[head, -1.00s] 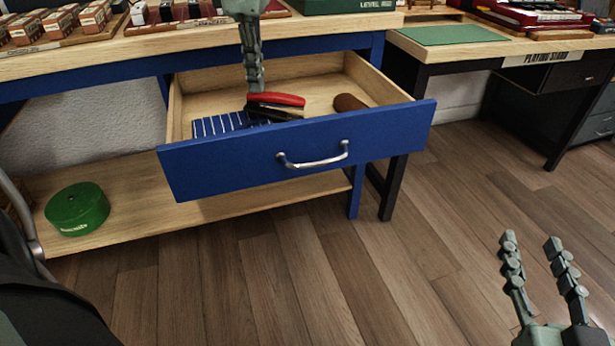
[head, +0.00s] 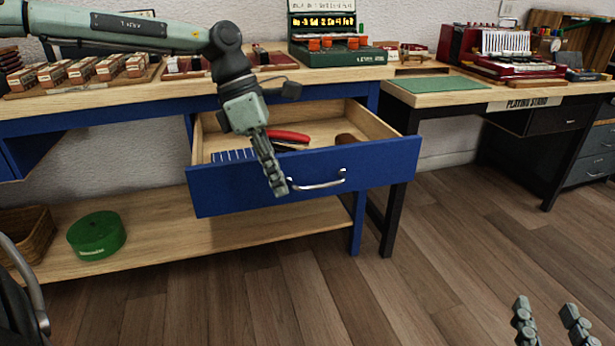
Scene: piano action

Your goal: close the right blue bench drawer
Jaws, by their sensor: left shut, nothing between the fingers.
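The right blue bench drawer (head: 235,193) is pulled out from under the wooden-topped bench. Its silver handle (head: 325,184) is on the front face. Inside it lie a red-handled tool (head: 290,136), a blue striped piece (head: 233,156) and a brown rounded item (head: 345,139). My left gripper (head: 280,190) is shut and empty, pointing down in front of the drawer's front, just left of the handle. I cannot tell whether it touches the face. My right gripper (head: 548,318) is open and empty over the floor at the bottom right, partly cut off.
A lower shelf (head: 170,235) under the bench holds a green round tin (head: 97,235) and a wicker basket (head: 27,232). A black-framed table with a green mat (head: 437,84) stands to the right. The wood floor (head: 440,240) before the drawer is clear.

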